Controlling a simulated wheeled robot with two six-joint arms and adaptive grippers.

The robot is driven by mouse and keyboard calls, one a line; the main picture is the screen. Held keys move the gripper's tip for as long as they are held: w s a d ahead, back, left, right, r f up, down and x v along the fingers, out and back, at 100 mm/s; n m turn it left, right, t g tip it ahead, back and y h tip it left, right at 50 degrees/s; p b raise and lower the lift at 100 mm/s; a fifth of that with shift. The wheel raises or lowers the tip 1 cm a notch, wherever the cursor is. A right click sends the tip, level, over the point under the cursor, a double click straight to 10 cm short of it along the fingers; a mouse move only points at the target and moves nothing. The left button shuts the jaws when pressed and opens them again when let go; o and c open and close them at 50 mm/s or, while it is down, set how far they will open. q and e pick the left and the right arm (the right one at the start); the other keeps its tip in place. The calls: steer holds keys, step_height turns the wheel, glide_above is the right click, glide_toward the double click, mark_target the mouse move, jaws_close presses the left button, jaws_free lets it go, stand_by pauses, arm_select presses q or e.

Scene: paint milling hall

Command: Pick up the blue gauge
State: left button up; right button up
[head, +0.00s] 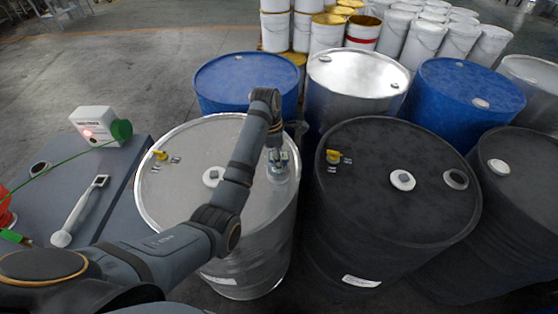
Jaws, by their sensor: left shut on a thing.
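My left arm reaches in from the lower left, over the silver drum (240,210) in the middle. My left gripper (278,166) points down at the right part of that drum's lid. It is shut on a small bluish thing between its fingers, which looks like the blue gauge. The fingers hide most of it, and I cannot tell whether it touches the lid. No other blue gauge shows. My right gripper is not in view.
Left on a grey surface (60,185) are a white box (94,121) with a green knob and a white handheld tool (80,210). Black drums (385,215) stand close on the right. Blue drums (232,78) and a shiny drum (355,72) stand behind.

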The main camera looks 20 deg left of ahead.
arm_select(q)
step_height(320, 180, up, 3)
steer(key=shift+w+f, duration=0.1)
steer(key=shift+f, duration=0.1)
steer(key=s+r+p, duration=1)
steer(key=s+p, duration=0.4)
steer(key=p, duration=0.2)
steer(key=shift+a+p, duration=0.2)
steer(key=shift+p, duration=0.2)
